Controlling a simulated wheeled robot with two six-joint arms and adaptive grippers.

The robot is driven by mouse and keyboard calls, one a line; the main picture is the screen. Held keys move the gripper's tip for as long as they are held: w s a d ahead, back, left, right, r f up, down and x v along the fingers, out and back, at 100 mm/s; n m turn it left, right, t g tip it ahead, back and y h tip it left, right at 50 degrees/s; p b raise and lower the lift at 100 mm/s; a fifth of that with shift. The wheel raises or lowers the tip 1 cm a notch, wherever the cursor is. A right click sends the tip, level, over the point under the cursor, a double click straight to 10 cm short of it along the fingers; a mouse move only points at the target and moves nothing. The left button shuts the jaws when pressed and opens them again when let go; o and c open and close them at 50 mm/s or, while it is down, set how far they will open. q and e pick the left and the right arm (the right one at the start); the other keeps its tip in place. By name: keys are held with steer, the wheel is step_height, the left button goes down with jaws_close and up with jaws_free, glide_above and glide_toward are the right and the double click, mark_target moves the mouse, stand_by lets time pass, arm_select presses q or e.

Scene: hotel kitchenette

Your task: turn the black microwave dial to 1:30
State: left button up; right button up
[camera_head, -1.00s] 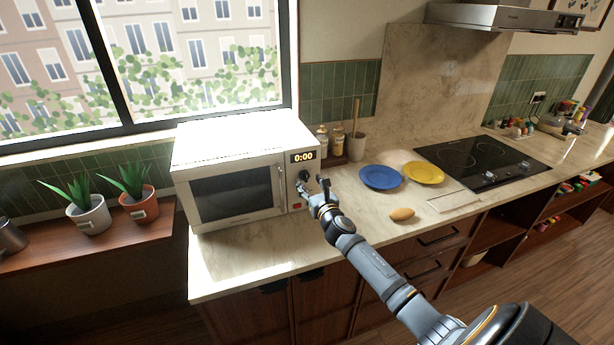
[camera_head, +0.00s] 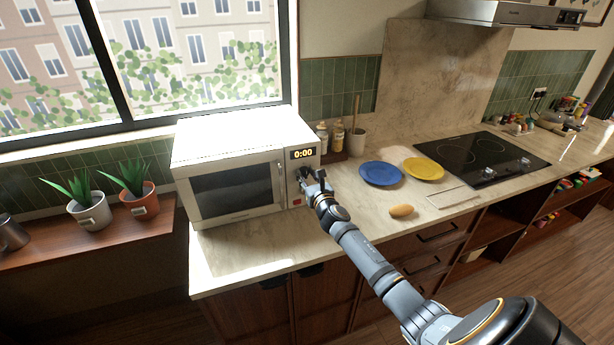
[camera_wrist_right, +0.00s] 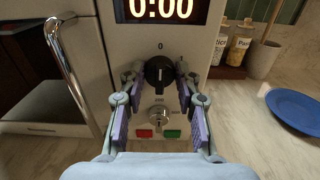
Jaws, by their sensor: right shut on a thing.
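The white microwave (camera_head: 243,148) stands on the counter under the window. Its display (camera_head: 302,154) reads 0:00, and the same reading shows in the right wrist view (camera_wrist_right: 160,9). The black dial (camera_wrist_right: 158,72) has its white mark at the top, toward the printed 0. My right gripper (camera_wrist_right: 159,80) is shut on the dial, with one finger at each side of it. In the head view the right gripper (camera_head: 312,184) is at the microwave's control panel, and the dial is mostly hidden there. My left gripper is not in view.
Below the dial are a silver knob (camera_wrist_right: 158,117), a red button (camera_wrist_right: 144,133) and a green button (camera_wrist_right: 172,134). The door handle (camera_wrist_right: 70,65) is left of the panel. A blue plate (camera_head: 381,174), a yellow plate (camera_head: 424,169) and a potato-like item (camera_head: 401,211) lie to the right.

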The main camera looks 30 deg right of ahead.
steer(key=shift+m, duration=0.4)
steer(key=m, duration=0.3)
steer(key=shift+d+m, duration=0.1)
steer(key=shift+m, duration=0.2)
steer(key=m+b, duration=0.1)
steer(key=m, duration=0.3)
steer(key=shift+f+m, duration=0.1)
steer(key=shift+m, duration=0.2)
steer(key=m+b, duration=0.1)
steer(key=m, duration=0.3)
steer(key=shift+d+m+b, duration=0.1)
steer(key=shift+m+b, duration=0.2)
steer(key=shift+b, duration=0.1)
steer(key=shift+f+m+b, duration=0.1)
steer(key=shift+m+b, duration=0.7)
steer(key=shift+m, duration=1.3)
steer(key=o, duration=1.1)
steer(key=shift+o, duration=0.2)
